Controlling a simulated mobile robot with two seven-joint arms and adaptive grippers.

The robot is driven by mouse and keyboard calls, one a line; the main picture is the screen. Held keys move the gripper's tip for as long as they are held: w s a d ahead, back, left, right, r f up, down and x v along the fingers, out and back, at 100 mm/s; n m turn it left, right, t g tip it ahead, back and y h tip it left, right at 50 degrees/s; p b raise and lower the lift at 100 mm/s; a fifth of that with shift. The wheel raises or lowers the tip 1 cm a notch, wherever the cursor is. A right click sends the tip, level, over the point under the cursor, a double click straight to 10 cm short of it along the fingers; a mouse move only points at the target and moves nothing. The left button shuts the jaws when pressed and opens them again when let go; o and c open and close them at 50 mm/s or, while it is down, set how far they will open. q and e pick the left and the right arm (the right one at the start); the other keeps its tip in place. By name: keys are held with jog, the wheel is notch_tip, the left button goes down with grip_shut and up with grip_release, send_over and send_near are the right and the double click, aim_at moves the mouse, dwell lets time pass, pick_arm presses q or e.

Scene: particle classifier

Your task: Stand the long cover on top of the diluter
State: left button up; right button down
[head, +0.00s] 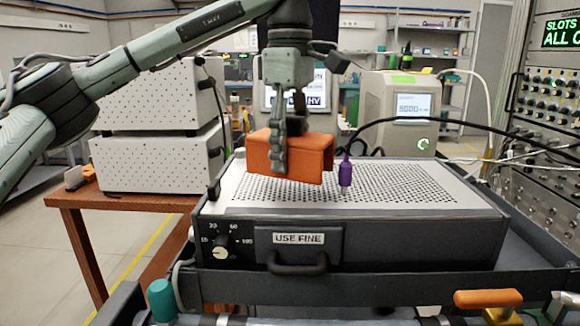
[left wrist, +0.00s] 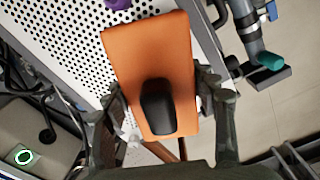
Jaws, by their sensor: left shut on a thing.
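The long orange cover (head: 310,160) is in my left gripper (head: 281,150), over the left half of a dark box's perforated light top. In the left wrist view, the cover (left wrist: 150,55), with a black knob, is between the two fingers of the gripper (left wrist: 168,108). The box (head: 370,245) has a dial and a "USE FINE" label; it appears to be the diluter, though no label names it. My right gripper is out of view.
A purple bottle-shaped piece (head: 345,173) stands on the perforated top, just right of the cover. White perforated boxes (head: 155,160) stand left, and a grey unit with a screen (head: 398,105) behind. The right part of the top is clear.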

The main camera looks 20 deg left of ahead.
pick_arm(q)
jog(key=shift+f, duration=1.55)
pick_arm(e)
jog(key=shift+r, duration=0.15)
pick_arm(q)
jog(key=shift+f, duration=0.2)
jog(key=o, duration=1.3)
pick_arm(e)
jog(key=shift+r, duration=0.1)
pick_arm(q)
jog(key=shift+r, duration=0.15)
